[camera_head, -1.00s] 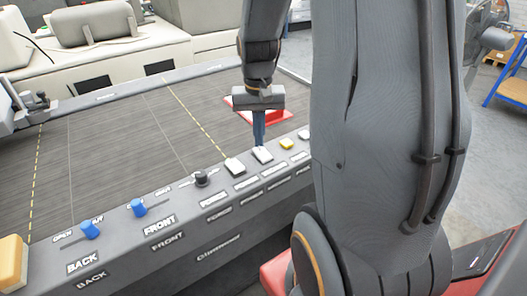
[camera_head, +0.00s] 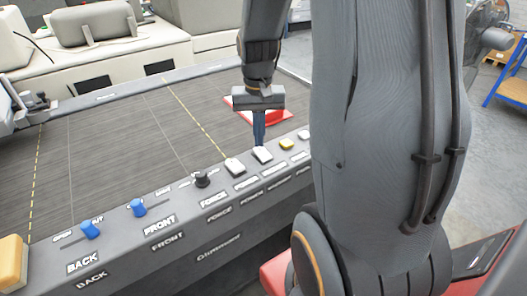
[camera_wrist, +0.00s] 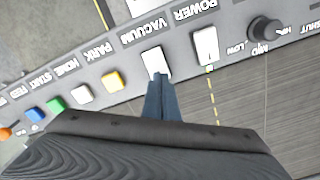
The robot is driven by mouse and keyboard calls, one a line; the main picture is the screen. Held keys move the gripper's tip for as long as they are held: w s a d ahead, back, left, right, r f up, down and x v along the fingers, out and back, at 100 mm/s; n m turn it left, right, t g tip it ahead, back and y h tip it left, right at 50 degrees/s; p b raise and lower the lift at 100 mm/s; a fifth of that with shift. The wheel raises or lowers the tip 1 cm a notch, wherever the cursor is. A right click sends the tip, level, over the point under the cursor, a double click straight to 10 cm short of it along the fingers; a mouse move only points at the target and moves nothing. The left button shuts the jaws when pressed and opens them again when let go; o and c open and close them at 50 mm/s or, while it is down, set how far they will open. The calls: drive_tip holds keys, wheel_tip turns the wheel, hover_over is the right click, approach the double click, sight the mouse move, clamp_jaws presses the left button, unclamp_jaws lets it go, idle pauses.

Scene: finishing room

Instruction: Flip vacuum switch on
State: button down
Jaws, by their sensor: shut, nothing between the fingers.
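The vacuum switch (camera_wrist: 157,62) is a white rocker on the grey control panel, beside the VACUUM label (camera_wrist: 147,33) in the wrist view. In the head view the vacuum switch (camera_head: 262,155) is on the panel's top edge, just in front of my fingertips. My gripper (camera_head: 259,144) is shut and empty, pointing down. In the wrist view the closed fingertips (camera_wrist: 160,76) are at the table-side edge of the switch. I cannot tell whether they touch it. The switch's tilt is too small to read.
The white power switch (camera_wrist: 205,43) and yellow park button (camera_wrist: 113,80) flank the vacuum switch. A dark knob (camera_head: 201,179) and two blue levers (camera_head: 138,208) are further left. A red object (camera_head: 278,117) lies on the dark cutting table (camera_head: 120,140) behind my gripper.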

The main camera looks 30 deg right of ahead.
drive_tip(key=shift+f+b, duration=0.35)
drive_tip(key=shift+f, duration=0.45)
idle(0.4)
drive_tip(key=shift+r, duration=0.2)
wheel_tip(320, 180, up, 7)
drive_tip(key=p, duration=0.6)
drive_tip(key=shift+f, duration=0.15)
idle(0.4)
drive_tip(key=a+f+b, duration=0.1)
drive_tip(key=a, duration=0.1)
drive_tip(key=s+a+n+b, duration=0.1)
drive_tip(key=a, duration=0.1)
drive_tip(key=s+a+f+n+b, duration=0.1)
drive_tip(key=a, duration=0.1)
drive_tip(key=shift+s+a+f+t, duration=0.2)
drive_tip(key=shift+s+f+t, duration=0.05)
drive_tip(key=shift+f+t, duration=0.05)
drive_tip(key=s+a+f+n+b, duration=0.1)
drive_tip(key=a, duration=0.1)
drive_tip(key=s+a+f+n+b, duration=0.1)
drive_tip(key=s+a, duration=0.1)
drive_tip(key=s+a+f+n+b, duration=0.1)
drive_tip(key=s+a, duration=0.1)
drive_tip(key=shift+a+n+t, duration=0.2)
drive_tip(key=shift+n+t, duration=0.1)
drive_tip(key=shift+t, duration=0.1)
drive_tip(key=shift+d, duration=0.15)
